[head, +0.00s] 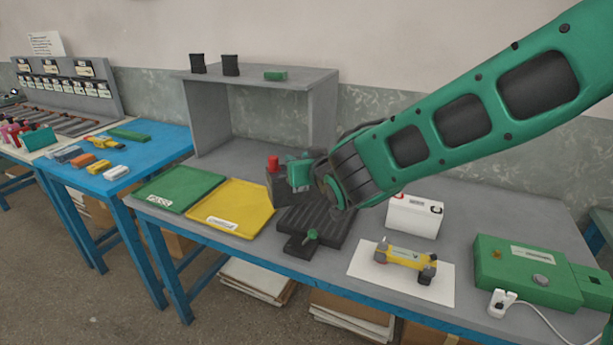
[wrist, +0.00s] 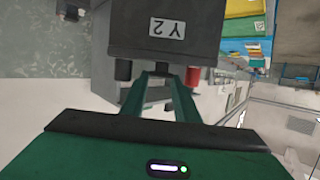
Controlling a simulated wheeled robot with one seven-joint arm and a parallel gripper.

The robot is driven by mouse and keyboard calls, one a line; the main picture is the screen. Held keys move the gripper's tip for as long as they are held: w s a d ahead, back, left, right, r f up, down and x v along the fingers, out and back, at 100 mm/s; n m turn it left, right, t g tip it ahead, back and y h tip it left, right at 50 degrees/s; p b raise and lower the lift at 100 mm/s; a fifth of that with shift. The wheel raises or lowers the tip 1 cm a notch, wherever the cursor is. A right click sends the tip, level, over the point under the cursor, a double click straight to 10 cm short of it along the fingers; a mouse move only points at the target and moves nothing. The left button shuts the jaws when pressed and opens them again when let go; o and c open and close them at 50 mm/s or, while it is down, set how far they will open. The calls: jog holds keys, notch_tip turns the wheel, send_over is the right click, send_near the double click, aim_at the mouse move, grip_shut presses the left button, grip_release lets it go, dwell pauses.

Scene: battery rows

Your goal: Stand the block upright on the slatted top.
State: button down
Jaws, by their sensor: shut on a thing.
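The block (head: 283,190) is dark grey with a red post on it in the head view. In the wrist view the block (wrist: 165,25) fills the top centre, with a white label reading "Y 2", a black post and a red post. My gripper (head: 298,174) is shut on the block; in the wrist view its green fingers (wrist: 168,82) reach it between the two posts. The slatted top (head: 318,225) is the black ribbed stand on the grey bench. The block is at its far left end; I cannot tell whether they touch. My gripper hides part of the block.
A yellow tray (head: 232,207) and a green tray (head: 178,187) lie left of the stand. A green knob (head: 311,236) stands at its front. A white battery (head: 415,217), a yellow device (head: 405,256) on paper and a green case (head: 525,270) are right. A grey shelf (head: 260,77) rises behind.

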jog(key=w+d+f, duration=0.6)
jog(key=f, duration=0.3)
jog(key=shift+w+d+f, duration=0.15)
jog(key=shift+w, duration=0.25)
jog(key=c, duration=1.8)
grip_release()
jog(key=shift+f, duration=0.25)
jog(key=o, duration=0.4)
jog(key=shift+o, duration=0.2)
jog(key=shift+r, duration=0.15)
jog(key=v, duration=1.2)
jog(key=shift+d, duration=0.2)
